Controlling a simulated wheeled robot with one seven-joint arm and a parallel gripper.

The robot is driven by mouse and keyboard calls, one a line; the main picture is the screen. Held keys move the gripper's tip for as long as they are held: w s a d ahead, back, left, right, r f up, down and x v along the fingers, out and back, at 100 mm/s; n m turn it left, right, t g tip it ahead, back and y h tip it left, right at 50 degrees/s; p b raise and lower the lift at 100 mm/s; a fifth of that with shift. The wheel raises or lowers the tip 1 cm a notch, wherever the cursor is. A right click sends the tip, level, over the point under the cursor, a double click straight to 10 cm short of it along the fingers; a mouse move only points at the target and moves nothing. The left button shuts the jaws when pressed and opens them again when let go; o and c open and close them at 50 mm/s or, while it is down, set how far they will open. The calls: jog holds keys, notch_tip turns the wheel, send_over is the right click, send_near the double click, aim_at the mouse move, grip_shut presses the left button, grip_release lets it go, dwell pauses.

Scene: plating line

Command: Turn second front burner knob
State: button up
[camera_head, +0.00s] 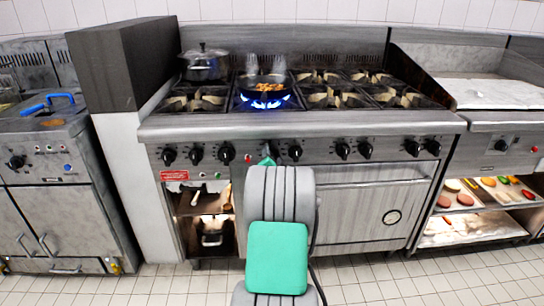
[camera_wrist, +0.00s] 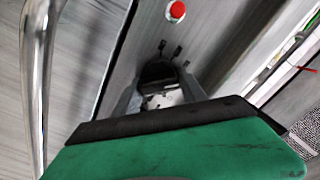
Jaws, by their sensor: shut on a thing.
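A row of black knobs runs along the steel range's front panel (camera_head: 320,149). My gripper (camera_head: 268,160) is up against this panel, just right of a red button (camera_head: 248,158). In the wrist view, my gripper's fingers (camera_wrist: 158,92) are closed around a black knob (camera_wrist: 158,72), with the red button (camera_wrist: 177,10) beyond it. My arm hides this knob in the head view. Another knob (camera_head: 295,153) shows just right of my gripper. Blue flame (camera_head: 266,103) burns on the second front burner under a black pan (camera_head: 281,91) holding food.
A lidded pot (camera_head: 204,63) stands on the rear left burner. The oven door handle (camera_head: 375,183) crosses below the panel, and shows close at left in the wrist view (camera_wrist: 38,80). An open shelf compartment (camera_head: 207,204) lies lower left. Tiled floor in front is clear.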

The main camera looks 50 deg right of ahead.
jog(key=m+b, duration=0.1)
jog(key=m, duration=0.3)
jog(key=shift+f, duration=0.15)
jog(key=shift+m+b, duration=0.55)
jog(key=shift+m, duration=1.55)
jog(key=o, duration=1.3)
jog(key=p+v, duration=0.1)
jog(key=v, duration=0.7)
jog(key=shift+d, duration=0.1)
